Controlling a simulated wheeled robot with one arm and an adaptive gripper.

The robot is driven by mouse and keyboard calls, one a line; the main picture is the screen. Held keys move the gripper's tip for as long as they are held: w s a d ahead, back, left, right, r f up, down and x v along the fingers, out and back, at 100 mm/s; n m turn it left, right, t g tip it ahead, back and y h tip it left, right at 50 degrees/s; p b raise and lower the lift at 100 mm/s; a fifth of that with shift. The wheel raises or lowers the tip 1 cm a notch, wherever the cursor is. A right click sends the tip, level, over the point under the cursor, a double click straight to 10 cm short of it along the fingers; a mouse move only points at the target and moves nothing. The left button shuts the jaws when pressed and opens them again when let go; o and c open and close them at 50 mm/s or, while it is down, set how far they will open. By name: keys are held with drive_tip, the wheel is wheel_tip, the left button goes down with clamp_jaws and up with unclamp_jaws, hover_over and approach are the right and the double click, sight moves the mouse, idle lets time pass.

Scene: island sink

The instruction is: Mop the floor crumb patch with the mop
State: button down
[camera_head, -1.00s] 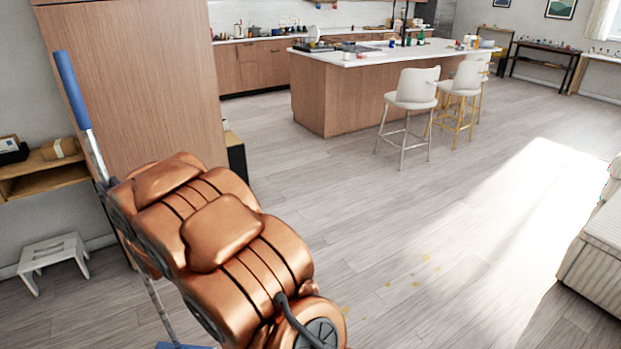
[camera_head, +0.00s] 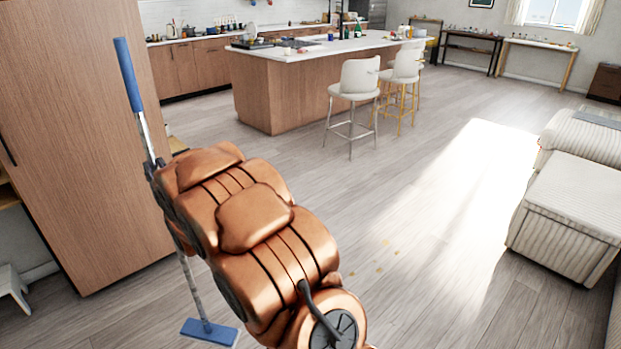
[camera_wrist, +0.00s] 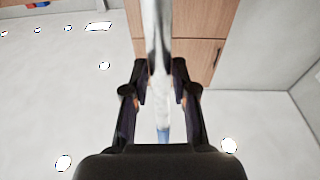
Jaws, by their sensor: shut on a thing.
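The mop (camera_head: 190,285) has a blue grip at its top, a grey pole and a flat blue head (camera_head: 209,332) low in the head view, left of my arm. The head appears at or near the floor. My gripper (camera_wrist: 160,82) is shut around the pole, which runs between its fingers in the wrist view. In the head view my copper arm hides most of the gripper. The crumb patch (camera_head: 381,268) is a scatter of small yellowish crumbs on the floor, right of my arm and apart from the mop head. My arm may hide part of it.
A tall wooden cabinet (camera_head: 80,140) stands close on the left. The island (camera_head: 255,92) with white stools (camera_head: 356,85) is farther back. A striped sofa (camera_head: 565,212) stands on the right. The floor between is clear.

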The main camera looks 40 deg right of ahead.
drive_tip(key=s+d+f+m+g+h+b, duration=0.2)
drive_tip(key=s+d+f+h+b, duration=0.25)
drive_tip(key=d, duration=1.05)
drive_tip(key=s+d+f+m+g+h+b, duration=0.1)
drive_tip(key=s+d+f+m+h+b, duration=0.15)
drive_tip(key=d+f+b, duration=0.85)
drive_tip(key=s+d+f+m+g+h, duration=0.2)
drive_tip(key=d+m+h, duration=0.15)
drive_tip(key=d, duration=1.55)
drive_tip(key=shift+n+h, duration=0.4)
drive_tip(key=shift+h, duration=0.05)
drive_tip(key=shift+s+d+f, duration=0.1)
drive_tip(key=shift+s+f, duration=0.05)
drive_tip(key=shift+f, duration=2.25)
